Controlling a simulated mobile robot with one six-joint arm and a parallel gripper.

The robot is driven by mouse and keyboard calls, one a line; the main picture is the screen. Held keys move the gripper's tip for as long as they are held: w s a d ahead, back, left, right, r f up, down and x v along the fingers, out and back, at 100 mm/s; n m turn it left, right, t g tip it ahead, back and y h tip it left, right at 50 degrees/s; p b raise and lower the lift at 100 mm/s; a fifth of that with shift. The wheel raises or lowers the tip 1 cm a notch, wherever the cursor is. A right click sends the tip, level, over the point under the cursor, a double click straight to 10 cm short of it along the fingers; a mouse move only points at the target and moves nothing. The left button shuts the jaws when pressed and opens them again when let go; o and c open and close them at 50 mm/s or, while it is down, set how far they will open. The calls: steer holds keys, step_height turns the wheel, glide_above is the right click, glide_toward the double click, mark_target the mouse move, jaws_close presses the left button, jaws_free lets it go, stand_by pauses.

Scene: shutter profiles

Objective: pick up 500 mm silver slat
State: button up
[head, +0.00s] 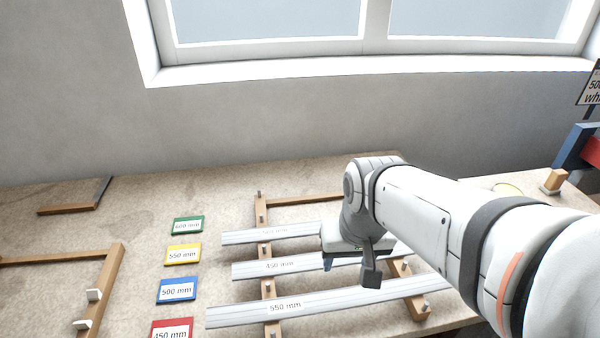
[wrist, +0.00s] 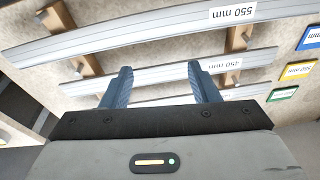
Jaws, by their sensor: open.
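Three silver slats lie across a wooden rack. The farthest slat (head: 240,237) has a blurred label that seems to read 500 mm. In the wrist view it is the lowest slat (wrist: 250,90), partly hidden behind my gripper. The middle slat (head: 245,271) reads 450 mm, and it also shows in the wrist view (wrist: 245,61). The nearest slat (head: 235,316) reads 550 mm. My gripper (head: 349,270) is open and empty above the rack, over the farthest and middle slats. Its fingers (wrist: 160,70) point down, and I cannot tell their height above the slats.
Green (head: 188,225), yellow (head: 183,254), blue (head: 177,290) and red (head: 172,329) labelled cards lie left of the slats. The rack's wooden rail (head: 261,215) has upright pegs. Another wooden rack (head: 110,270) stands at left. The wall and window are behind.

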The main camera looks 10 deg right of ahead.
steer(key=shift+o, duration=1.1)
steer(key=w+r+m+g+y+p, duration=0.1)
steer(key=w+r+m+p, duration=0.1)
steer(key=w+m+p, duration=0.2)
steer(key=w+m, duration=0.3)
steer(key=w, duration=0.2)
steer(key=shift+d+y, duration=0.3)
steer(key=shift+d, duration=0.05)
steer(key=w+d+f+m+y+p, duration=0.1)
steer(key=w+m, duration=0.2)
steer(key=w+d+f+m+p, duration=0.1)
steer(key=w+m+p, duration=0.1)
steer(key=w+m, duration=0.1)
steer(key=w+d+f+m+g+y+p, duration=0.1)
steer(key=w+d+f+m, duration=0.1)
steer(key=w+m, duration=0.1)
steer(key=shift+w+m+y, duration=0.3)
steer(key=shift+w+m, duration=0.1)
steer(key=shift+w, duration=0.25)
steer(key=shift+w+a+f, duration=0.1)
steer(key=shift+f, duration=0.25)
steer(key=p+x, duration=0.1)
steer(key=x, duration=0.6)
steer(key=shift+a+p, duration=0.3)
steer(key=shift+p, duration=0.1)
steer(key=c, duration=1.1)
